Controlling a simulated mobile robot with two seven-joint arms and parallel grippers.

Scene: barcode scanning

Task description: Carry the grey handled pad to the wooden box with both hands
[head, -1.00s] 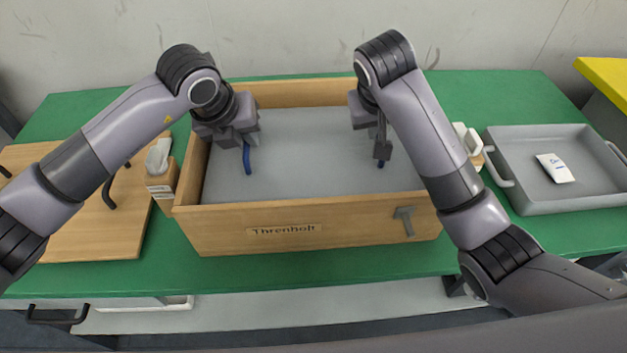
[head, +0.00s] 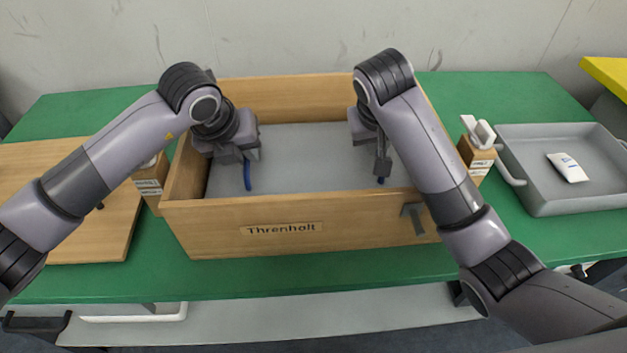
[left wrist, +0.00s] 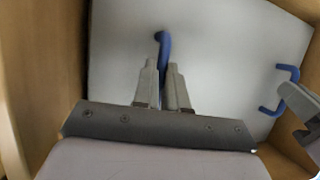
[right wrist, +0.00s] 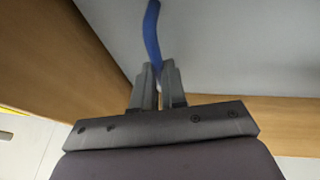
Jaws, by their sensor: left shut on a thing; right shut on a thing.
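The grey pad (head: 315,155) with two blue handles lies level inside the walls of the wooden box (head: 190,235), which is labelled "Threnholt". My left gripper (head: 246,162) is shut on the pad's left blue handle (head: 247,180); this handle also shows between the fingers in the left wrist view (left wrist: 164,48). My right gripper (head: 382,168) is shut on the right blue handle, seen in the right wrist view (right wrist: 152,35). I cannot tell whether the pad touches the box floor. My right forearm hides part of the box's right side.
A grey tray (head: 540,208) with a white packet (head: 567,167) stands at the right. A wooden block with a white item (head: 478,135) is beside the box. A wooden board (head: 90,240) lies at the left on the green table (head: 330,275).

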